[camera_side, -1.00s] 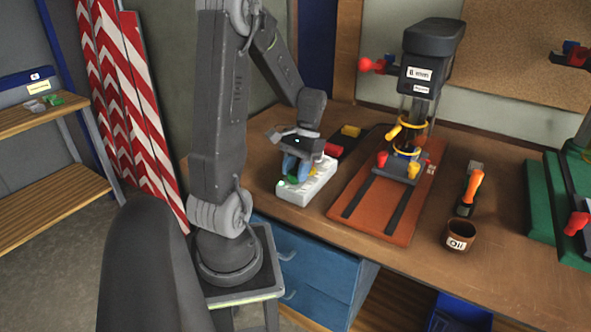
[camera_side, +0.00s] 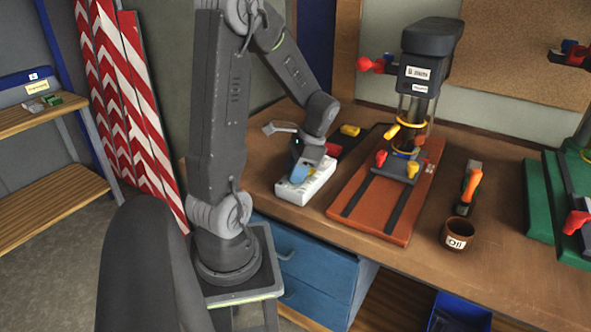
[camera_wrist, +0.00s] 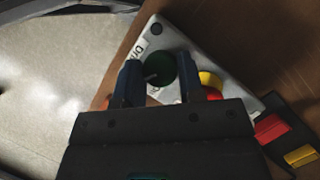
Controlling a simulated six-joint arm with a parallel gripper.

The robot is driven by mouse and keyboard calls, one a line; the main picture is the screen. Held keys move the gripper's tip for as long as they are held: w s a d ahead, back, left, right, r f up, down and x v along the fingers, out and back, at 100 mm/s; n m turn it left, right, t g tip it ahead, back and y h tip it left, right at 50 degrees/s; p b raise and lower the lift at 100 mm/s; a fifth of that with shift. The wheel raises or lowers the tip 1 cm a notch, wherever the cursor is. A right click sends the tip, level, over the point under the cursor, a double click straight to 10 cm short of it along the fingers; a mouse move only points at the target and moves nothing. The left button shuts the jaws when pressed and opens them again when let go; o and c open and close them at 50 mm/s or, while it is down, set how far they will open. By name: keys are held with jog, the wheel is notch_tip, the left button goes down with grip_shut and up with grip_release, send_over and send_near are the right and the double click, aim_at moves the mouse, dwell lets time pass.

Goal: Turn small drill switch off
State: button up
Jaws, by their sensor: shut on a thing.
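The white switch box (camera_side: 318,185) lies on the workbench left of the small drill; in the wrist view it is a pale plate (camera_wrist: 150,38) with a printed label. A round dark green knob (camera_wrist: 162,68) sits on the plate between my fingers. A yellow and red button (camera_wrist: 210,82) is beside my right finger. My gripper (camera_side: 298,176) is down at the box, and its blue fingers also show in the wrist view (camera_wrist: 158,80), shut on the green knob. The small drill (camera_side: 428,75) stands on an orange base. My gripper hides part of the box.
A dark panel (camera_wrist: 290,135) with a red and a yellow block lies beside the box. A brown cup (camera_side: 457,234) and an orange-handled tool (camera_side: 470,186) are right of the drill base. A green machine (camera_side: 570,190) stands at the far right. The bench's front edge is close to the box.

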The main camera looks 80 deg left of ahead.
dwell(0.5)
jog(key=o, duration=0.9)
jog(key=v, duration=1.3)
jog(key=shift+w+d+r, duration=0.1)
jog(key=shift+r, duration=0.25)
jog(key=s+d+t, duration=0.1)
jog(key=d+t, duration=0.2)
jog(key=d, duration=0.4)
jog(key=s+d+r+t, duration=0.1)
jog(key=d+t, duration=0.2)
jog(key=d, duration=0.5)
jog(key=s+d+t, duration=0.1)
jog(key=d+t, duration=0.3)
jog(key=d, duration=0.4)
jog(key=shift+d+r, duration=0.1)
jog(key=shift+r, duration=0.3)
